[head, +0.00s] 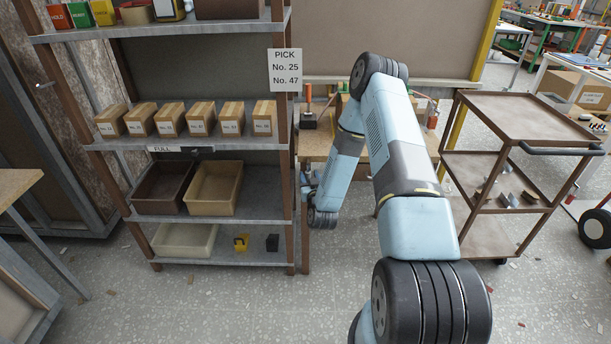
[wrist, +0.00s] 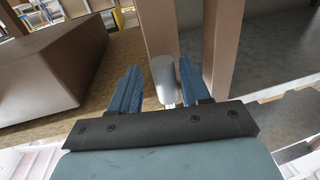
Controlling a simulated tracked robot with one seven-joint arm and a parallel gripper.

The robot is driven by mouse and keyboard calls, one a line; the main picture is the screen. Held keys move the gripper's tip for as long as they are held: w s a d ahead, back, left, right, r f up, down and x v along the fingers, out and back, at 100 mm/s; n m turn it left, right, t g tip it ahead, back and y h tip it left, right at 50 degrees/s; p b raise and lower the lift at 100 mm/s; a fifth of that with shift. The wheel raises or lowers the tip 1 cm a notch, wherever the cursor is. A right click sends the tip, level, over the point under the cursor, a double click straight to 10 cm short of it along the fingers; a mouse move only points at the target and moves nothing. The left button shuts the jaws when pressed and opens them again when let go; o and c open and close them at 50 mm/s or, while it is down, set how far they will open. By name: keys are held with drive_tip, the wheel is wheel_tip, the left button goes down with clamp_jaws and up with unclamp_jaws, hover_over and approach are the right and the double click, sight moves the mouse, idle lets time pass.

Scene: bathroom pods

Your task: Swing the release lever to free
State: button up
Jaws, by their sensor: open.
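In the wrist view, my gripper (wrist: 159,68) is open, with one blue finger on each side of a light grey rounded grip (wrist: 163,82). The grip sits on a thin metal rod and looks like the handle of the release lever. Gaps show between it and both fingers, so the fingers do not appear shut on it. The rod's lower end is hidden behind my gripper's dark front plate. In the head view, my arm reaches down beside the shelf's right post; the lever cannot be made out there.
A brown box (wrist: 55,65) is left of the fingers, and a brown post (wrist: 222,50) stands close on the right. In the head view, the shelf rack (head: 230,180) with cartons and bins is left of my arm. A brown trolley (head: 515,118) stands right, with open floor in front.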

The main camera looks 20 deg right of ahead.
drive_tip(key=shift+w+a, duration=0.2)
drive_tip(key=shift+a, duration=0.1)
clamp_jaws()
idle(0.5)
